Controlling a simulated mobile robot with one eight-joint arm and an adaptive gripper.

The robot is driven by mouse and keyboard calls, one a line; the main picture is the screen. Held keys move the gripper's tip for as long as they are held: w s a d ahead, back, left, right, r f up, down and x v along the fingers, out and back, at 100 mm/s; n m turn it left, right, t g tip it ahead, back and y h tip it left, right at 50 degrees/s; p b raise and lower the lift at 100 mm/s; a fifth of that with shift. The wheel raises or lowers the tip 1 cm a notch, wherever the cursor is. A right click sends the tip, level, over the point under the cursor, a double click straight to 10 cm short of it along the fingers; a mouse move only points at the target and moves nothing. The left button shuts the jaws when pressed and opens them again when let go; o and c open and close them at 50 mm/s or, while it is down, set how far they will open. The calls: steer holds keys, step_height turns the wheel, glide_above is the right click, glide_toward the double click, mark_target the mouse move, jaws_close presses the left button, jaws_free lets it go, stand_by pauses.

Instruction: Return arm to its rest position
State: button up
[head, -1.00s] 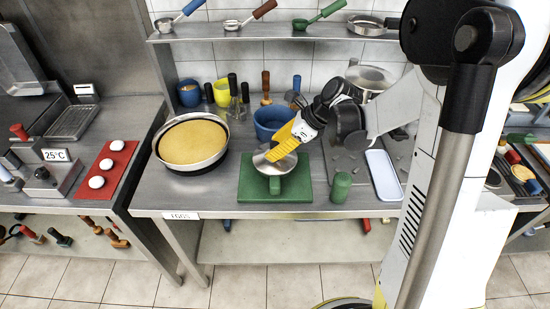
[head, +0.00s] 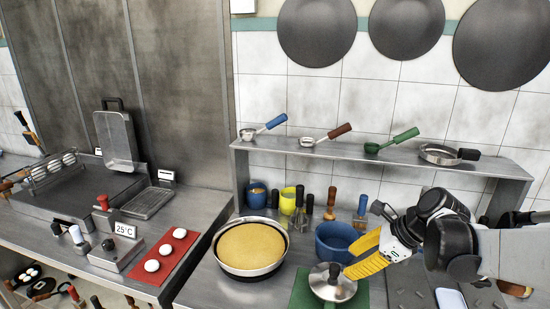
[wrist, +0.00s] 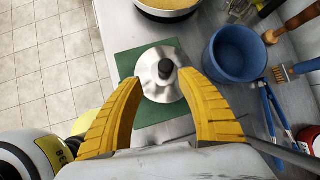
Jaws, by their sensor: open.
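My gripper (head: 364,257) has yellow fingers and hangs over the counter in the head view, just right of a round metal lid with a dark knob (head: 333,282). In the wrist view my gripper (wrist: 158,118) has its two fingers spread wide and holds nothing. The lid (wrist: 161,75) lies beyond and between the fingertips there, apart from them. Under the lid is a green square board (wrist: 130,62); what lies between lid and board is hidden.
A blue pot (head: 337,240) stands close behind my gripper. A round pan with a yellow filling (head: 250,249) stands to the left. A shelf (head: 350,152) with several ladles and a strainer runs above the counter. A red mat (head: 176,262) with white buns lies further left.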

steer(key=s+a+r+n+t+h, duration=0.1)
steer(key=s+r+n+h, duration=0.1)
steer(key=s+n, duration=0.6)
steer(key=s+a+r+n+t+h, duration=0.2)
steer(key=s+n, duration=0.6)
steer(key=n, duration=0.6)
steer(key=shift+s+n+h, duration=0.15)
steer(key=shift+n+h, duration=0.25)
steer(key=shift+h, duration=0.4)
steer(key=shift+a, duration=0.1)
